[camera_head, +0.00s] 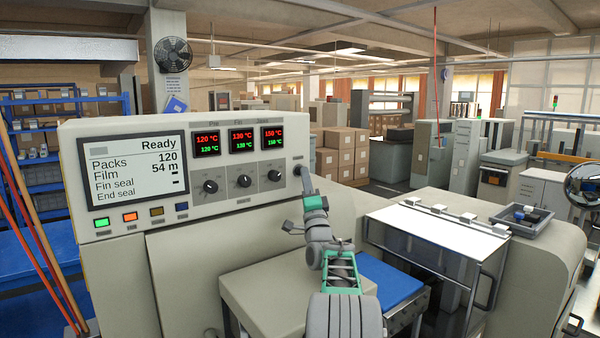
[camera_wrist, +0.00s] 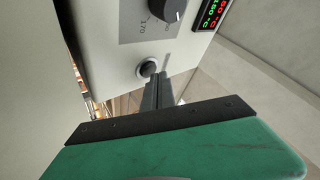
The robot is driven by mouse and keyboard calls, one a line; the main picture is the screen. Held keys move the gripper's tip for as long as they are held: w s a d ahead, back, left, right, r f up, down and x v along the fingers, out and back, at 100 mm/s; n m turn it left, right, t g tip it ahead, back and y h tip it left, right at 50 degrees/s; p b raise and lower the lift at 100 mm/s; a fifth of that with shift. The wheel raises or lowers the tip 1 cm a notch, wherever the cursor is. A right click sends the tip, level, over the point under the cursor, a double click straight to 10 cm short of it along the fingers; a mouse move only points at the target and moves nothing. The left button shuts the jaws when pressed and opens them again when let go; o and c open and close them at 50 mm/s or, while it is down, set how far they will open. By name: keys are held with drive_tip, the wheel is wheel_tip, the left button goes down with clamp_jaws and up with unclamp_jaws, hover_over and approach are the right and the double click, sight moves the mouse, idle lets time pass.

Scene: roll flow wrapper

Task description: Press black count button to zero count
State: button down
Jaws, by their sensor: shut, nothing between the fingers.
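The black count button (camera_wrist: 148,67), round with a pale ring, is on the machine's control panel, close to a black knob in the wrist view. In the head view it is at the panel's right end (camera_head: 297,169), partly behind my fingertips. My gripper (camera_head: 305,174) is shut and empty, its fingers pointing at the panel. In the wrist view the fingertips (camera_wrist: 161,76) are just beside the button; I cannot tell whether they touch it. The display (camera_head: 135,170) reads "Ready", Packs 120, Film 54 m.
Black dial knobs (camera_head: 243,181) sit left of the button, below red and green temperature readouts (camera_head: 243,140). Several coloured buttons (camera_head: 130,217) line the panel under the display. A white-topped cover (camera_head: 438,229) and a small tray (camera_head: 525,220) stand to the right of my arm.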

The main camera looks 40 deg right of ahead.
drive_tip(key=shift+w, duration=0.4)
idle(0.5)
idle(0.3)
drive_tip(key=shift+s+b, duration=0.8)
drive_tip(key=shift+s, duration=0.05)
drive_tip(key=s+b, duration=0.4)
drive_tip(key=s, duration=0.1)
drive_tip(key=shift+a+b, duration=0.35)
